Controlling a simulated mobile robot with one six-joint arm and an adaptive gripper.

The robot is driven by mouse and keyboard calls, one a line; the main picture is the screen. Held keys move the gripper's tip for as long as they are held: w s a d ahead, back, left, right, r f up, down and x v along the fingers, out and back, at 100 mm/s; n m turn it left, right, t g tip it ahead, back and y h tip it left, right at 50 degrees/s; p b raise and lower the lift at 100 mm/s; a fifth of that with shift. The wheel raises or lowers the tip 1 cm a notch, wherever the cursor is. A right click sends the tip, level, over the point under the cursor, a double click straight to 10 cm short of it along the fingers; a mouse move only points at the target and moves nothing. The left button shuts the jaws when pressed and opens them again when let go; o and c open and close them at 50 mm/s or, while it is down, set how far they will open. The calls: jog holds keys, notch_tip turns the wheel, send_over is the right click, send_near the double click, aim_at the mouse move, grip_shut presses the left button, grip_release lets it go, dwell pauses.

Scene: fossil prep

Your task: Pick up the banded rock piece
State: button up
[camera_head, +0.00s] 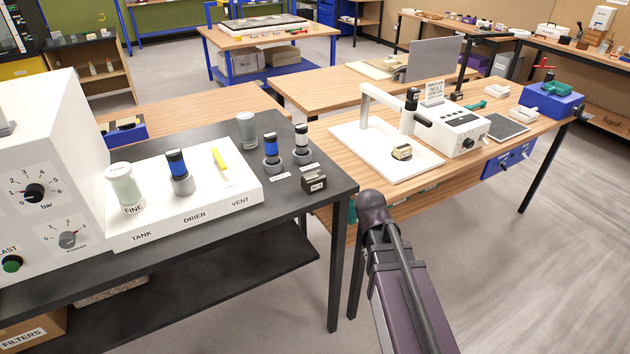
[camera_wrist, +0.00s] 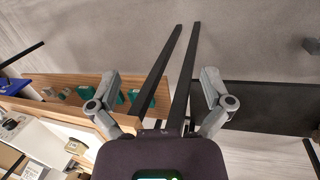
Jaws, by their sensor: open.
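A small tan and dark block (camera_head: 402,152), which looks like the banded rock piece, sits on the white base board (camera_head: 372,158) of a stand on the wooden bench at right. Its bands are too small to make out clearly. In the wrist view a small tan thing (camera_wrist: 75,146) on a white surface at lower left may be the same piece. My gripper (camera_wrist: 160,76) is open and empty, its two grey fingers spread wide. It hangs over the floor and table legs, apart from the piece. In the head view only my arm shows clearly.
A dark bench (camera_head: 300,215) with a white panel (camera_head: 190,200), bottles and a small dark block (camera_head: 314,181) stands at left. A white control box (camera_head: 455,128) and a blue vise-like tool (camera_head: 552,102) stand on the wooden bench. Floor is clear at right.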

aim_at(315, 180)
jog(key=w+a+r+n+t+h, duration=0.2)
jog(key=w+a+r+n, duration=0.1)
jog(key=a, duration=0.3)
jog(key=w+a+r+n+t+h, duration=0.1)
jog(key=w+a+r+n+h, duration=0.1)
jog(key=a, duration=0.5)
jog(key=w+a+r+n+t+h+p, duration=0.1)
jog(key=w+a+r+n+t+h, duration=0.1)
jog(key=w+a+n, duration=0.3)
jog(key=shift+w+a+r+n+t, duration=0.2)
jog(key=shift+a+r+n, duration=0.25)
jog(key=shift+a+n, duration=0.25)
jog(key=shift+w+a+r+n+t, duration=0.1)
jog(key=shift+w+a+r+n, duration=0.1)
jog(key=shift+a+r+n, duration=0.45)
jog(key=a+r+n+t, duration=0.1)
jog(key=a, duration=0.2)
jog(key=a+r+n+t, duration=0.1)
jog(key=a+n, duration=0.1)
jog(key=a, duration=0.1)
jog(key=a+r+n+h, duration=0.1)
jog(key=a, duration=0.1)
jog(key=shift+w+a+r+n+t+p, duration=0.2)
jog(key=shift+a+r+n+t+p, duration=0.1)
jog(key=shift+a+r+t, duration=0.1)
jog(key=shift+d+f, duration=0.1)
